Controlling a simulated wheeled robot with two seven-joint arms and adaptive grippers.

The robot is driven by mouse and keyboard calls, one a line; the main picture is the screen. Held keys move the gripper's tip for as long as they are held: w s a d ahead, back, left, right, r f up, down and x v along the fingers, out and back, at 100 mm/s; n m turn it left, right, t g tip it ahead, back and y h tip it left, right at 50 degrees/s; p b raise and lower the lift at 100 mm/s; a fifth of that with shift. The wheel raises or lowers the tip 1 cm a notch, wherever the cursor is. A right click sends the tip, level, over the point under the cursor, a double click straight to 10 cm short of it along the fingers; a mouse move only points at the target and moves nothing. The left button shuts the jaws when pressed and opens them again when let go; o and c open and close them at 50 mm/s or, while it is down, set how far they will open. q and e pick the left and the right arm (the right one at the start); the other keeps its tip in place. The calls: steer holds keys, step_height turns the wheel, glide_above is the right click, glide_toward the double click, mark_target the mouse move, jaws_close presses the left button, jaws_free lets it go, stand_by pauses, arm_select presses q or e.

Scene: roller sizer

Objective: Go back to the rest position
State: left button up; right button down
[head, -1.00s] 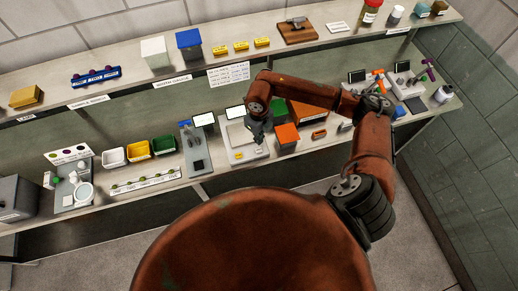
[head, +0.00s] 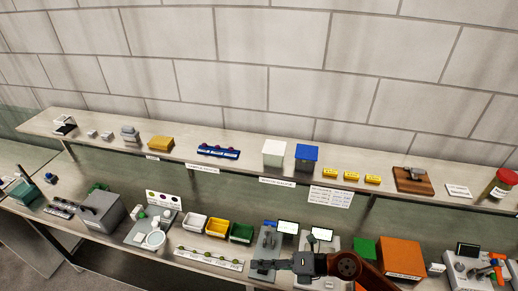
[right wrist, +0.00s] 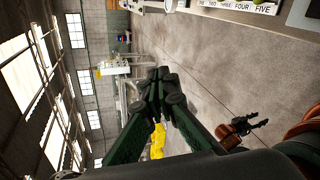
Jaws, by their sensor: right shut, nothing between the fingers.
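My right gripper (head: 281,264) is in the head view at the lower middle, pointing left over the front of the lower shelf. In the right wrist view its two dark green fingers (right wrist: 162,84) meet at the tips, with nothing between them. Behind them is open floor. A small dark gripper on an orange-red arm, which looks like my left gripper (right wrist: 258,123), shows at the lower right of the right wrist view. It is too small to tell its jaws. The head view does not show it.
The lower shelf carries white, yellow and green bins (head: 217,228), a grey box (head: 101,210) and an orange box (head: 401,257) near my right arm. The upper shelf holds a blue box (head: 306,155) and a wooden board (head: 412,180). The concrete floor (right wrist: 205,75) looks clear.

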steer(key=w+d+r+m+t+y, duration=0.2)
steer(key=w+r+m+t+y, duration=0.15)
steer(key=r+m+t, duration=0.55)
steer(key=w+d+r+m+t+h, duration=0.55)
steer(key=d+m+t, duration=0.2)
steer(key=d, duration=0.25)
steer(key=w+d+f+m+h, duration=0.3)
steer(key=d+f+m+h, duration=0.2)
steer(key=d+m+h, duration=0.55)
steer(key=s+d+f+m+g+h, duration=0.2)
steer(key=d+f+m, duration=0.1)
steer(key=d+f, duration=0.35)
steer(key=s+d+f+m+g+h, duration=0.2)
steer(key=s+d+f+m+g, duration=0.1)
steer(key=d+f, duration=0.35)
steer(key=s+f+m+g+y, duration=0.3)
steer(key=s+f+g, duration=0.7)
steer(key=s+f, duration=1.25)
steer(key=s+a+f+g+b, duration=0.1)
steer(key=s+f+b, duration=0.15)
steer(key=f, duration=1.45)
steer(key=s+a+f+g+b, duration=0.1)
steer(key=f+b, duration=0.2)
steer(key=f, duration=1.4)
steer(key=s+f+b, duration=0.3)
steer(key=s+f, duration=1.6)
steer(key=f, duration=0.1)
steer(key=shift+d+g+h, duration=0.15)
steer(key=shift+g+h, duration=0.2)
steer(key=shift+g, duration=0.1)
